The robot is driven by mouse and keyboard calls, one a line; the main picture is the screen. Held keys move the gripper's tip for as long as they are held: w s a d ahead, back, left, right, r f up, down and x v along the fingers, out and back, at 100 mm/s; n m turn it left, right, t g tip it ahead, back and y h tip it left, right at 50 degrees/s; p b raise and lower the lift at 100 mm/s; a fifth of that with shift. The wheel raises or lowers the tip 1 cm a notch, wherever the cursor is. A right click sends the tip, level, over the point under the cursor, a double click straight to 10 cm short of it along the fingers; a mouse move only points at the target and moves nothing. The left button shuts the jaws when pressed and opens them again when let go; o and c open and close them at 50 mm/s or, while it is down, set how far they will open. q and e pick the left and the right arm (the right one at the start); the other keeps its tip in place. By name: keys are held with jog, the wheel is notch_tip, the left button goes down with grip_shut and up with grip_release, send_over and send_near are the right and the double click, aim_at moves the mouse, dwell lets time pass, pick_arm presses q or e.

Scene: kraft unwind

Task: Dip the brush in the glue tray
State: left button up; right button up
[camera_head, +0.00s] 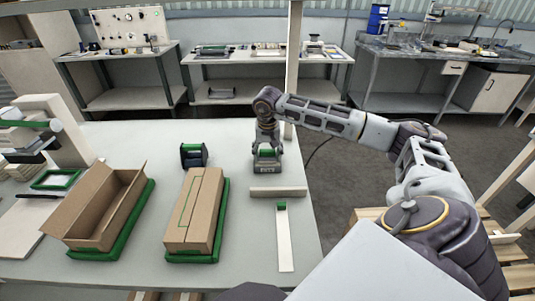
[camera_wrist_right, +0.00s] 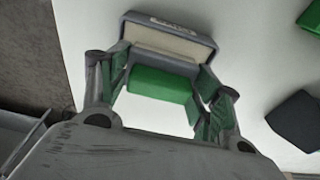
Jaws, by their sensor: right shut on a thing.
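My right gripper (camera_head: 267,153) reaches down over the far right part of the table, at a small grey tray (camera_head: 269,169) with a label on its front. In the right wrist view my right gripper (camera_wrist_right: 160,95) is shut on a green block-shaped brush handle (camera_wrist_right: 160,86). The glue tray (camera_wrist_right: 168,40) is just beyond the handle there, with a pale cream inside. The brush's lower end is hidden, so I cannot tell whether it touches the glue. My left gripper is not in view.
A pale bar (camera_head: 278,191) lies in front of the tray, and a white strip with a green end (camera_head: 284,240) nearer. A closed carton (camera_head: 193,212) and an open carton (camera_head: 100,205) sit on green bases. A dark holder (camera_head: 193,155) stands left of the tray.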

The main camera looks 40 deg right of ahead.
dwell(0.3)
jog(key=shift+r+p, duration=1.65)
jog(key=shift+r, duration=0.85)
